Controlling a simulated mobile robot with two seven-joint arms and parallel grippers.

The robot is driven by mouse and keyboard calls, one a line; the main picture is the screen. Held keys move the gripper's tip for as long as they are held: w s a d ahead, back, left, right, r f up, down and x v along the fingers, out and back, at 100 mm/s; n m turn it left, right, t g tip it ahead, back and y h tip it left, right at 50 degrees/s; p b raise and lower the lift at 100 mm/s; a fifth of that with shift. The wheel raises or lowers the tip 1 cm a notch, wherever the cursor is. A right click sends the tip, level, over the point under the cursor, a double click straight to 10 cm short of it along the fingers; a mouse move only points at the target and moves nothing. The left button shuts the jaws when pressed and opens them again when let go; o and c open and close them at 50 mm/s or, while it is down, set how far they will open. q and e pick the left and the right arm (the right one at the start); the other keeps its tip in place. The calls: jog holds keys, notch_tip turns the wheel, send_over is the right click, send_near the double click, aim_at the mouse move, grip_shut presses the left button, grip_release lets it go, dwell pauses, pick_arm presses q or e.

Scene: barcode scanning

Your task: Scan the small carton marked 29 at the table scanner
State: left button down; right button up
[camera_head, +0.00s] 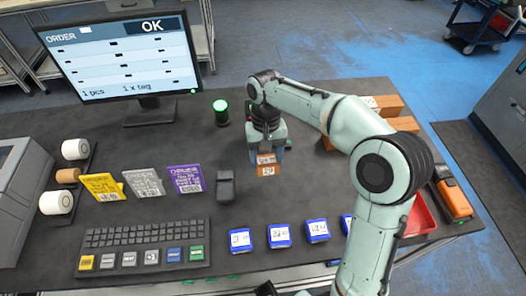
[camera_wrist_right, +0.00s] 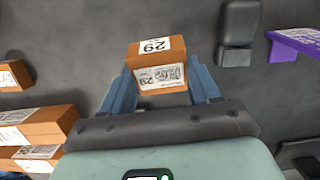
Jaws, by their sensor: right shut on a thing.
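The small brown carton marked 29 (camera_head: 266,169) is in my right gripper (camera_head: 267,154), over the middle of the table. In the right wrist view the carton (camera_wrist_right: 160,66) sits between the two blue fingers of the gripper (camera_wrist_right: 163,82). Its white 29 label and a barcode label face this camera. I cannot tell its height above the table. A small dark device (camera_head: 225,186), perhaps the table scanner, stands left of the carton; it also shows in the right wrist view (camera_wrist_right: 237,30). My left gripper is not in view.
The monitor (camera_head: 110,60) reads OK. A black post (camera_head: 221,115) has a lit green top. Yellow, grey and purple (camera_head: 186,179) cards stand left. A keyboard (camera_head: 145,236) and several blue-edged cards (camera_head: 279,236) lie in front. More cartons (camera_head: 385,104) and a red tray (camera_head: 420,214) are right.

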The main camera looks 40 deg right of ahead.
jog(key=shift+w+d+f, duration=0.4)
jog(key=shift+w+f, duration=0.35)
jog(key=shift+f, duration=0.1)
jog(key=shift+w+d+f, duration=0.4)
jog(key=shift+w+f, duration=0.3)
jog(key=shift+f, duration=0.15)
jog(key=shift+w+d+f, duration=0.4)
jog(key=shift+w+f, duration=0.35)
jog(key=shift+f, duration=0.1)
jog(key=s+a+r, duration=0.6)
jog(key=s+r, duration=0.4)
jog(key=s, duration=0.1)
jog(key=shift+s, duration=0.25)
jog(key=shift+a, duration=0.15)
